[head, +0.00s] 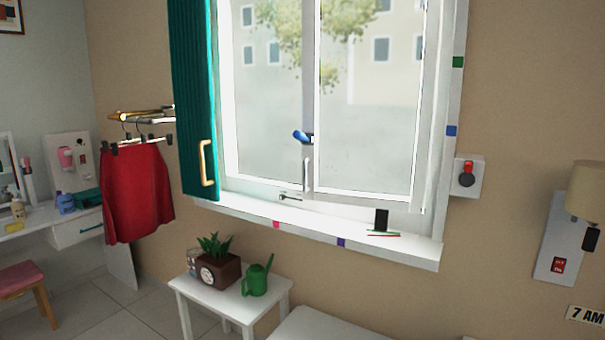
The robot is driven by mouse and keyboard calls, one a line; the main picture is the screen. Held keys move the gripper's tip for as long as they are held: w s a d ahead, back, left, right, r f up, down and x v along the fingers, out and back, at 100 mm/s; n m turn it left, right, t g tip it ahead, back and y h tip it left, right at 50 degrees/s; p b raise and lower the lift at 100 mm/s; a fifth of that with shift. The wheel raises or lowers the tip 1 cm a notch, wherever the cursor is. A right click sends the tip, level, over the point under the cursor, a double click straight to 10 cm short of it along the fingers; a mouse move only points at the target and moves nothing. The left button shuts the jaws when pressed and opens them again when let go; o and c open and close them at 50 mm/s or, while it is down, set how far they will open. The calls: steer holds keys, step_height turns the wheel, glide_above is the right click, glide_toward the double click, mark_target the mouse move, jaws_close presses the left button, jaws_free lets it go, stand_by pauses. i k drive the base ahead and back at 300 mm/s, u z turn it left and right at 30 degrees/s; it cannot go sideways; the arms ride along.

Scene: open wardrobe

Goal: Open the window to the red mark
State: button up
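The window (311,60) has two white-framed panes and appears shut. A blue-ended handle (301,136) sits on its middle bar, above a white upright piece (306,174). A small metal latch (290,197) is at the bottom. A pinkish-red mark (276,224) is on the front edge of the white sill (320,228), left of a purple mark (341,242). Green (458,62) and blue (451,131) marks are on the right frame. A thin red line and a green line (383,233) lie on the sill by a black upright object (381,220). My gripper is out of view.
A teal shutter (192,90) with a tan handle stands left of the window. A red skirt (135,190) hangs from a rail. A potted plant (217,265) and green watering can (257,277) stand on a small white table (212,299) below. A wall lamp (585,190) is at right.

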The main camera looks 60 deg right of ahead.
mark_target(311, 48)
steer(key=z, duration=0.05)
steer(key=i, duration=1)
steer(key=u, duration=0.05)
